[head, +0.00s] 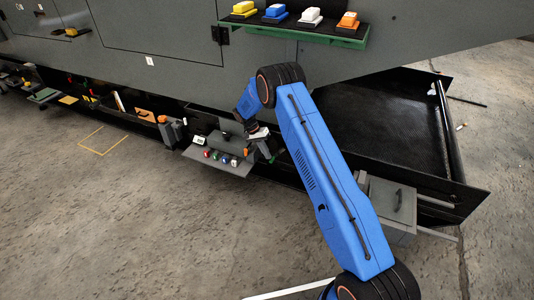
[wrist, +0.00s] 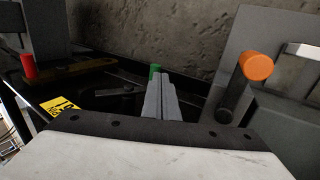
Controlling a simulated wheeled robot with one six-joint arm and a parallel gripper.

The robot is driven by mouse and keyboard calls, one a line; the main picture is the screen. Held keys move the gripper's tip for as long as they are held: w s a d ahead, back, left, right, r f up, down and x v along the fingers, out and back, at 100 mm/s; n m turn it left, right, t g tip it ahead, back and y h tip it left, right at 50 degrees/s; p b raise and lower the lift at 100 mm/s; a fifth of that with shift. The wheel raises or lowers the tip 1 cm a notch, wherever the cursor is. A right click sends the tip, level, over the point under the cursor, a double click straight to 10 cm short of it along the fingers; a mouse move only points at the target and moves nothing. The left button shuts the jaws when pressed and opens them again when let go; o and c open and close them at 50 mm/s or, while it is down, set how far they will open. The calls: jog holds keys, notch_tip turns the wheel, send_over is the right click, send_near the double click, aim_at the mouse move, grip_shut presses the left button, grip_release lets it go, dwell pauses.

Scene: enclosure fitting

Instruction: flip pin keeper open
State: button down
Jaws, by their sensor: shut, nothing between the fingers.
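In the wrist view my gripper (wrist: 157,97) is shut, its two grey fingers together with nothing between them. A small green piece (wrist: 154,71) shows just beyond the fingertips; I cannot tell if they touch. A dark flat lever-like part (wrist: 114,92) lies left of the fingers in a black recess. I cannot tell for certain which part is the pin keeper. In the head view my gripper is low by the grey panel's small shelf (head: 222,163), partly hidden by my blue arm, so its fingers are not clear.
An orange knob (wrist: 257,66) on a dark post stands right of my fingers. A red cylinder (wrist: 28,66) and a yellow label (wrist: 62,105) are at left. Several coloured knobs line the shelf. A black open tray (head: 385,120) is at right. Floor in front is clear.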

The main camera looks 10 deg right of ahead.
jog(key=shift+w+a+x, duration=0.1)
jog(key=shift+x, duration=0.75)
jog(key=shift+w+a+x, duration=0.1)
jog(key=shift+a+x, duration=0.05)
jog(key=shift+x, duration=0.7)
jog(key=shift+f, duration=0.15)
dwell(0.4)
jog(key=v, duration=1.7)
jog(key=shift+w, duration=0.1)
